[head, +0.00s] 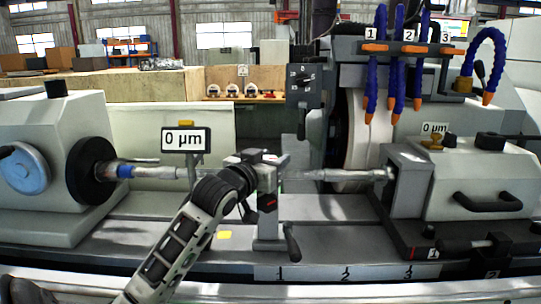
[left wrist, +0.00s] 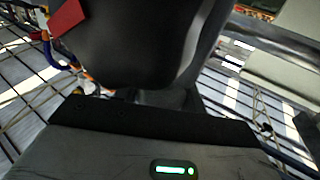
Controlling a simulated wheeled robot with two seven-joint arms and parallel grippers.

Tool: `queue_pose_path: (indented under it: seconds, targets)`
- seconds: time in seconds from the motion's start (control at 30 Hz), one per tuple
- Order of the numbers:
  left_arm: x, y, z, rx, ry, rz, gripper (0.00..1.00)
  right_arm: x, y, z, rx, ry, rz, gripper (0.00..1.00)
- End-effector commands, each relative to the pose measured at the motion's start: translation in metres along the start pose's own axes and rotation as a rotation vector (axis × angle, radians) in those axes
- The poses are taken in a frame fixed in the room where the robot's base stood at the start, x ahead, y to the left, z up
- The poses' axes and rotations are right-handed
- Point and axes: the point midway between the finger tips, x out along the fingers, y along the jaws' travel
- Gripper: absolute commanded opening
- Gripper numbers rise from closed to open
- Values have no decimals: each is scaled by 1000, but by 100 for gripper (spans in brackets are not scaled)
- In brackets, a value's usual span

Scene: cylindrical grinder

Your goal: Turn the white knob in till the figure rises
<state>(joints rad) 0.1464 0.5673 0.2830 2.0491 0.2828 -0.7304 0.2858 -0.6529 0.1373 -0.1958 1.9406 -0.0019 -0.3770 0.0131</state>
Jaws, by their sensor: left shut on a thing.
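My left gripper (head: 256,165) is at the upper part of the steady rest (head: 268,225), around the middle of the long metal workpiece (head: 325,175). It is shut on a small part there, by its place the white knob, but the gripper hides that part. In the left wrist view a large dark body fills the upper middle and the fingertips cannot be made out. A display (head: 186,139) behind the workpiece reads 0 µm. My right gripper is not in view.
The workpiece runs from the black chuck (head: 91,170) to the tailstock (head: 408,180). The grinding wheel (head: 362,135) stands behind it. Blue coolant hoses (head: 382,80) hang above. A black lever (head: 291,243) sticks out low on the steady rest. The machine bed has bare room left of it.

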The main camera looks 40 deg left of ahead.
Motion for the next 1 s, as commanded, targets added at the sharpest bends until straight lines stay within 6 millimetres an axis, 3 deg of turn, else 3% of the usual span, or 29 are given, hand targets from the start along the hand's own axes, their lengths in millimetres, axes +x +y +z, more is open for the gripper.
queue_pose_path:
  seconds: [0.5, 1.0]
  targets:
    - [0, 4, 2, 8, -1, 302, 18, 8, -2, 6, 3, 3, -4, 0]
    - [-1, 6, -1, 1, 2, 389, 18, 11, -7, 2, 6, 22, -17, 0]
